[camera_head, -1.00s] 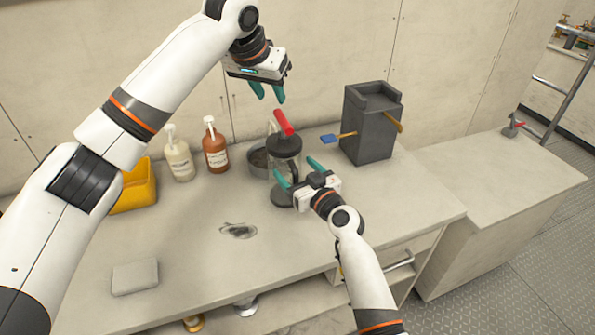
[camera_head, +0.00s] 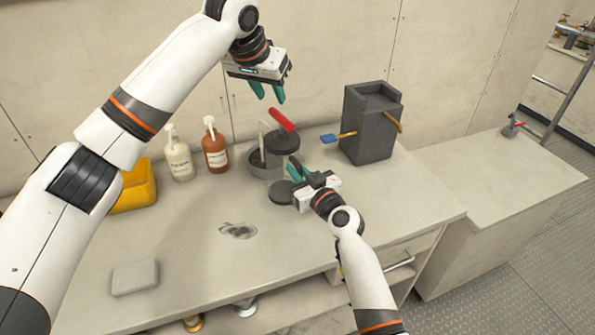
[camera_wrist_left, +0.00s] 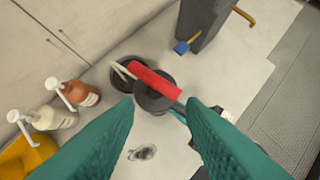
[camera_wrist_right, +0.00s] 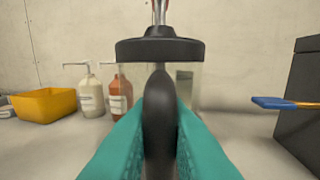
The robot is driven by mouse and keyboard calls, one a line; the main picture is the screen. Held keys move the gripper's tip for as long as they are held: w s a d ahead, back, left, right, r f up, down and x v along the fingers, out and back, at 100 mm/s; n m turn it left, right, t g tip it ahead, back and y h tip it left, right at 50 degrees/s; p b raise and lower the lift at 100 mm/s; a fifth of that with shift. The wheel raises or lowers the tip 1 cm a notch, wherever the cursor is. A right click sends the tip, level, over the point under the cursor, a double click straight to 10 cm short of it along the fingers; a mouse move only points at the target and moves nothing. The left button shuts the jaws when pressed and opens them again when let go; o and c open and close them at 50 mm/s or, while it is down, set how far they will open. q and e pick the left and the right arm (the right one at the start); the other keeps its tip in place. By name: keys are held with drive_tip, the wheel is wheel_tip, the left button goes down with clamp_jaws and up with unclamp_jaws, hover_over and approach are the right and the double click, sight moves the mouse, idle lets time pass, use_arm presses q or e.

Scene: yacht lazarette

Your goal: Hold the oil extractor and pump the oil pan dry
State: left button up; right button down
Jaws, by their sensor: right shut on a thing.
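The oil extractor has a red T-handle (camera_head: 281,120), a black lid (camera_head: 283,142), a clear body and a black base (camera_head: 281,193). It stands upright on the bench. My right gripper (camera_head: 297,170) is shut on a black upright part of it at the near side, likely its grip, seen in the right wrist view (camera_wrist_right: 159,125). The oil pan (camera_head: 257,161) is a grey round pan behind the extractor, partly hidden. A pale hose (camera_head: 262,141) reaches into the pan. My left gripper (camera_head: 267,92) is open and empty above the red handle, which also shows in the left wrist view (camera_wrist_left: 153,80).
Two pump bottles, white (camera_head: 178,161) and brown (camera_head: 216,152), and a yellow bin (camera_head: 136,190) stand at left. A dark grey box (camera_head: 370,125) with a blue scraper (camera_head: 330,139) stands at right. A grey block (camera_head: 134,276) and dark stain (camera_head: 238,231) lie in front.

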sight(284, 120)
use_arm(q)
drive_tip(key=shift+o, duration=1.2)
drive_tip(key=shift+w+d+f+n+g+h, duration=0.15)
drive_tip(key=shift+w+d+f+n+g, duration=0.5)
drive_tip(key=shift+f+n, duration=1.15)
drive_tip(key=shift+w+d+f+n+g+h, duration=0.1)
drive_tip(key=shift+w+d+f+n+g, duration=0.5)
drive_tip(key=shift+f+n, duration=1.25)
drive_tip(key=shift+w+d+f+n+g+h, duration=0.15)
drive_tip(key=shift+w+d+f+n+g, duration=0.2)
drive_tip(key=shift+w+f+n, duration=1.05)
drive_tip(key=shift+s+f+n, duration=0.2)
drive_tip(key=shift+s+n, duration=0.2)
drive_tip(key=shift+n, duration=0.15)
clamp_jaws()
